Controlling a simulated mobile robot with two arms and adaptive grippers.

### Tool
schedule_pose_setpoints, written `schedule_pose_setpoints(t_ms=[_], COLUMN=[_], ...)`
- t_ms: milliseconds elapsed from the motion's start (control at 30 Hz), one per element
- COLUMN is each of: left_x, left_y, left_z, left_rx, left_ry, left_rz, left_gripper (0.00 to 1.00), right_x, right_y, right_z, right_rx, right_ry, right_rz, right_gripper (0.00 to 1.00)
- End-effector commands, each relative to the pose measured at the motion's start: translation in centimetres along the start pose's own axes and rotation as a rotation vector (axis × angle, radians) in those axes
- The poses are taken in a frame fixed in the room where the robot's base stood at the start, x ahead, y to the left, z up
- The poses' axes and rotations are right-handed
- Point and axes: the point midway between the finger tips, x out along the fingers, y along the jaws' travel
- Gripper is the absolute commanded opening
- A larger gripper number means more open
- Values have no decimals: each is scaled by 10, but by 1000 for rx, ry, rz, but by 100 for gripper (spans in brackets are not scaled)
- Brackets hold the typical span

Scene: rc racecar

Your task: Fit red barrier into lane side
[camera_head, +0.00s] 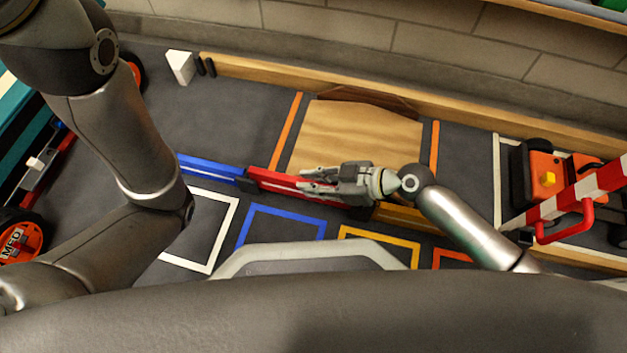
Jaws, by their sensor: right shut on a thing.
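The red barrier (268,178) lies in line with the lane side, between a blue barrier (210,168) on its left and a yellow barrier (402,216) on its right. My right gripper (306,181) reaches in from the right and is shut on the red barrier. The gripper and wrist hide part of the barrier's right half. The left end of the red barrier is close to the blue one; I cannot tell whether it is fully seated. My left arm crosses the left side, but its gripper is out of view.
A wooden ramp (355,135) stands behind the red barrier, between orange lines. White, blue, yellow and orange outlined squares mark the near floor. An orange vehicle (552,178) and a red-white striped bar (580,196) are at the right. A wooden rail (300,77) runs along the back.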

Motion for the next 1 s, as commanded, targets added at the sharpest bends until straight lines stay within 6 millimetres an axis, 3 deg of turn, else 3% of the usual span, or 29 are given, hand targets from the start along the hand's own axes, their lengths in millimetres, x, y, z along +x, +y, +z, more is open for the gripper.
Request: schedule_pose_setpoints(t_ms=[67, 100, 300, 667, 1000], left_x=[-3, -2, -2, -2, -2], left_y=[1, 0, 0, 0, 0], left_z=[-1, -1, -1, 0, 0], left_rx=[0, 0, 0, 0, 0], left_ry=[0, 0, 0, -2, -1], left_rz=[0, 0, 0, -3, -1], left_gripper=[40, 40, 40, 40, 40], right_x=[2, 1, 1, -6, -56], right_y=[0, 0, 0, 2, 0], right_z=[2, 2, 2, 3, 4], right_rx=[-1, -1, -1, -1, 0], right_ry=[1, 1, 0, -3, -4], right_rz=[1, 1, 1, 4, 0], right_gripper=[0, 18, 41, 41, 41])
